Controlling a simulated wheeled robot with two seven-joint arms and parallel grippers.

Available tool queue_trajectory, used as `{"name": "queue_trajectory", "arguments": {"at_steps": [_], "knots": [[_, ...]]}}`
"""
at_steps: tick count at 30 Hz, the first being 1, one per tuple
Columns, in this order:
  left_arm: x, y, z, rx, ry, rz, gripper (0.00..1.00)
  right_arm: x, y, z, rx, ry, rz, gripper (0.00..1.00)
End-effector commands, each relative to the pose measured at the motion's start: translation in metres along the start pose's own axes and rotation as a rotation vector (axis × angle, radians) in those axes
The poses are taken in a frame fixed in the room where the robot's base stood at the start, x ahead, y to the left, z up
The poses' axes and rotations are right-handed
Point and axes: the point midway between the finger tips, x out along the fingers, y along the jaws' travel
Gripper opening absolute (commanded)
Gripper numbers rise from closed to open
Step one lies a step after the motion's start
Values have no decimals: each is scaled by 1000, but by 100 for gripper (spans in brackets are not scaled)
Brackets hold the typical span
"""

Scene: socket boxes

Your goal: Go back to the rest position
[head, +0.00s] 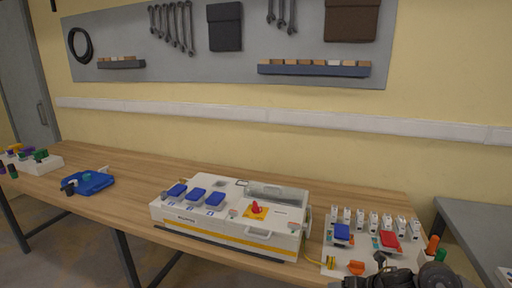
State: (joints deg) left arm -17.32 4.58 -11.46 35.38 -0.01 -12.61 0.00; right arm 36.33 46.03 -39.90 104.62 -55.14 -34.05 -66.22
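A white socket box (232,216) with a yellow stripe stands in the middle of the wooden table. It has several blue covers (196,194), a red knob (256,207) on a yellow plate and a clear lid. A white socket panel (335,262) stands to its right, with a blue cover (342,232), a red cover (388,240) and a row of white switches. Dark parts of my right arm or gripper (402,279) show at the bottom edge in front of this panel. Its fingers cannot be made out clearly. My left gripper is out of view.
The wooden table (130,200) has free room left of the box. A blue holder (90,183) and a white block (40,164) with coloured plugs stand at the left. Orange (432,244) and green plugs stand at the right. A grey table (480,225) is beyond.

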Motion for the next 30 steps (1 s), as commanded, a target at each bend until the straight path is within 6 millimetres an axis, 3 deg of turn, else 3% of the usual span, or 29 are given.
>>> {"name": "queue_trajectory", "arguments": {"at_steps": [1, 3, 6, 8, 12, 15, 21, 30], "knots": [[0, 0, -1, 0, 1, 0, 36, 11, 23, -27, 129, -17, 36, 69], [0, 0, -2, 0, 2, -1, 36, 18, 49, -53, 361, -58, 69, 69], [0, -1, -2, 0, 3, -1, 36, 14, 71, -90, 746, -105, 89, 69], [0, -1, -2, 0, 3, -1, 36, 7, 74, -113, 998, -128, 81, 69], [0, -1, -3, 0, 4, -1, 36, -18, 62, -166, 1566, -182, 0, 69], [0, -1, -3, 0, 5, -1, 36, -36, 48, -198, 1870, -220, -79, 69], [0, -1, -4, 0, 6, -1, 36, -71, 25, -254, 2305, -301, -239, 69], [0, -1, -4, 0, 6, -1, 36, -122, 4, -326, 2770, -451, -490, 69]]}}
